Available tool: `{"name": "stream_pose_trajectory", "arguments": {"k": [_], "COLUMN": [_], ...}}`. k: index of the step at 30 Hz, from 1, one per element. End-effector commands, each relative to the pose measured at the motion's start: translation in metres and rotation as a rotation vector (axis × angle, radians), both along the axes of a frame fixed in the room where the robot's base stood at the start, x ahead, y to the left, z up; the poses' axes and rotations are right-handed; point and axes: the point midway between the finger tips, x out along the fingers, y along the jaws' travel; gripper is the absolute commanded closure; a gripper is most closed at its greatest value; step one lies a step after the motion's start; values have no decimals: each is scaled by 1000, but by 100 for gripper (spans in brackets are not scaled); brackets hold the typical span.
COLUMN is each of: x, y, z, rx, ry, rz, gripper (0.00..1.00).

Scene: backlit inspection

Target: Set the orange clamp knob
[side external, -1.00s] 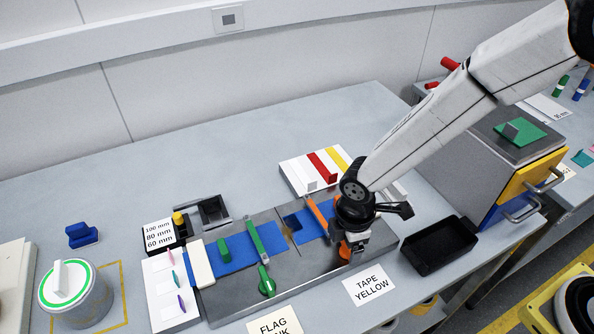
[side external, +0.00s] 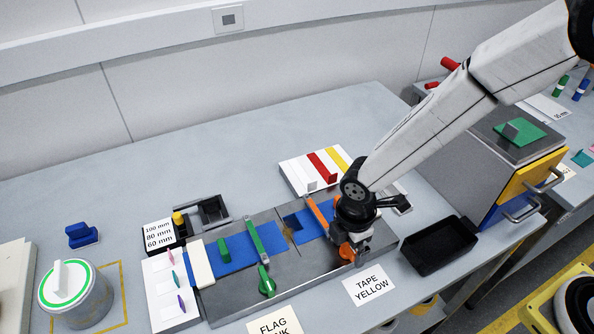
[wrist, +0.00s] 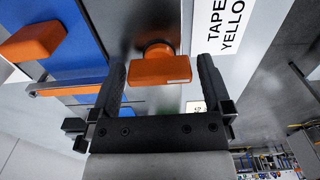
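The orange clamp knob (wrist: 160,71) has a bar-shaped grip and sits at the edge of the grey metal fixture. In the wrist view it lies between the two black fingers of my gripper (wrist: 161,62), with narrow gaps at both ends. My gripper is open around it; contact is not visible. In the side view the knob (side external: 347,252) shows below my wrist, partly hidden by it. An orange clamp bar (side external: 317,212) lies across the blue strip (side external: 309,228) beside it. The grey fixture (side external: 315,262) carries both.
A green knob (side external: 266,282) and green clamp bar (side external: 256,238) are to the left on the fixture. A black tray (side external: 438,246) stands close right. A "TAPE YELLOW" card (side external: 368,286) lies in front. White, red and yellow strips (side external: 322,166) lie behind.

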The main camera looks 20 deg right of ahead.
Motion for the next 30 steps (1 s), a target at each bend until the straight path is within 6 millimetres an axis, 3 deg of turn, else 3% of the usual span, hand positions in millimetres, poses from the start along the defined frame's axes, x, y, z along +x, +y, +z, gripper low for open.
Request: {"name": "stream_pose_trajectory", "arguments": {"k": [14, 30], "x": [1, 1], "y": [1, 1], "z": [0, 0], "rx": [3, 2], "ry": [-2, -3], "rz": [-61, -388], "gripper": [0, 0]}}
